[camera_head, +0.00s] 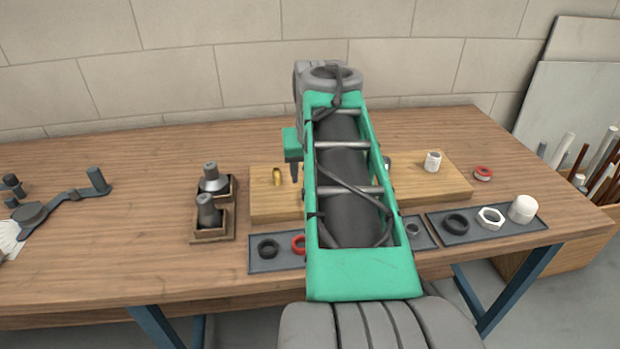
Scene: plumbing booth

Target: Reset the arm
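My arm, green and grey, reaches from the bottom middle of the head view over the workbench (130,245). Its bulk covers the middle of the wooden board. A small green part with a dark tip, seemingly part of my gripper (294,172), shows left of the arm, over the wooden board (270,205). The rest of the gripper is hidden behind the arm. I cannot tell whether it is open or shut, or whether it holds anything.
A brass fitting (277,177) and white fitting (432,161) stand on the board. A red ring (482,173) lies right. Trays with rings, a nut (490,217) and white cap (523,208) line the front. Grey fittings (208,210) stand left. A wrench (65,199) lies far left.

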